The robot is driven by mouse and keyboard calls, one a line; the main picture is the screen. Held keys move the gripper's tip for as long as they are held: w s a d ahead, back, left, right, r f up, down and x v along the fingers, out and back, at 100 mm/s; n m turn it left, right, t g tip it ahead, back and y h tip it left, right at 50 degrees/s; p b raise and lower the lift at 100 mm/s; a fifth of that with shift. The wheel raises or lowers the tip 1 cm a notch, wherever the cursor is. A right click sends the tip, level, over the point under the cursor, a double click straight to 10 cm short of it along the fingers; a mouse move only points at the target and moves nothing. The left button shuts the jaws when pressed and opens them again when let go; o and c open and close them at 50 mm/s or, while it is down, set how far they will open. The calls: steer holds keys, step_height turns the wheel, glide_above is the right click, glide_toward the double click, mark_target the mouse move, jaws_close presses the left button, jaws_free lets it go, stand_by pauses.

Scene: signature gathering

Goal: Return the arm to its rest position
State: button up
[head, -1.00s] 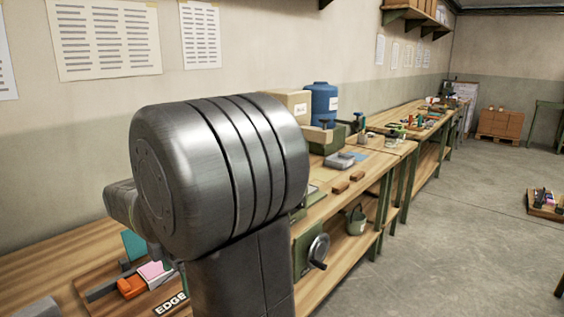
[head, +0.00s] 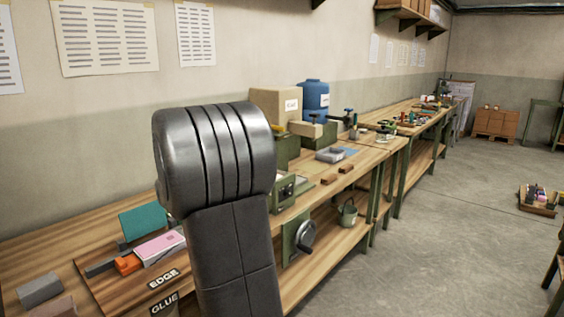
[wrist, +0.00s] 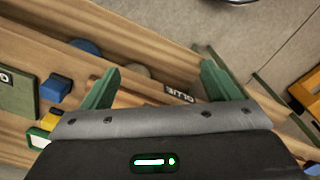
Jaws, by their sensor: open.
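My arm stands in the middle of the head view, a dark metal joint above a dark link, in front of the long wooden workbench (head: 60,243). My gripper (wrist: 158,88) shows in the wrist view with its two green fingers spread wide apart. It is open and nothing is between the fingers. In the head view the gripper itself is hidden behind my arm.
A pink-topped block (head: 160,246), an orange clamp (head: 127,264) and a teal board (head: 143,221) stand on the bench at left. A handwheel (head: 305,236) juts from the bench front. A crate (head: 538,200) sits on the floor at right. The grey floor between is clear.

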steer(key=w+d+f+m, duration=0.3)
steer(key=w+d+m, duration=0.2)
steer(key=m, duration=0.2)
steer(key=shift+d+f+b, duration=0.2)
steer(key=shift+f+b, duration=0.05)
steer(key=shift+b, duration=0.1)
